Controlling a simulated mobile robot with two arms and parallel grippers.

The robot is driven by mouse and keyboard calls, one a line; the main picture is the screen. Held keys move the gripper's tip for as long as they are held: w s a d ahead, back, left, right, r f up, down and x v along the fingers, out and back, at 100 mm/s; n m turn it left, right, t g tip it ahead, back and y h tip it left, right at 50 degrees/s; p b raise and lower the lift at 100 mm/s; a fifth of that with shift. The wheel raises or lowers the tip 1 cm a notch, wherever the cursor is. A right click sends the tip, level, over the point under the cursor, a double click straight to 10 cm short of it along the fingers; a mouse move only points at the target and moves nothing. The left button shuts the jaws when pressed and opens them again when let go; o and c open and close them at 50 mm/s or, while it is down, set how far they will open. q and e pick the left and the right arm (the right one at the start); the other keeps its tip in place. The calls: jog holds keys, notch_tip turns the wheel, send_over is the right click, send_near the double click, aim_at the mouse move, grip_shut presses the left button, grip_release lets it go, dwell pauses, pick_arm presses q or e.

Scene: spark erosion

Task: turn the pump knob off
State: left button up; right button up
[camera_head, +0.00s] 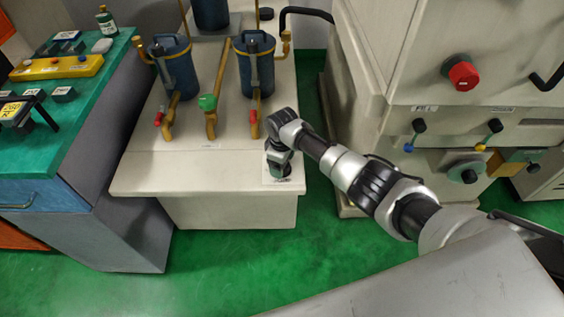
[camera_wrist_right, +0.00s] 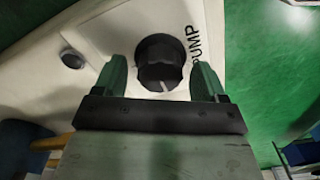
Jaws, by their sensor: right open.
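The black pump knob (camera_wrist_right: 161,62) shows in the right wrist view, on a pale plate with the word PUMP beside it. A light pointer mark is on its near edge. My right gripper (camera_wrist_right: 160,76) is open, with one green finger on each side of the knob and a visible gap on both sides. In the head view my right gripper (camera_head: 279,165) is over the front right corner of the cream cabinet (camera_head: 205,185), above the white label plate, and it hides the knob. My left gripper is not in view.
Blue filter canisters (camera_head: 176,72) and brass pipes with red and green valve handles stand behind on the cabinet. A round dark button (camera_wrist_right: 72,58) is left of the knob. A cream machine with a red knob (camera_head: 462,74) stands right. Green floor is clear in front.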

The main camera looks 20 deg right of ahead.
notch_tip(320, 180, up, 11)
jog(key=p, duration=0.1)
dwell(0.4)
jog(key=shift+f, duration=0.2)
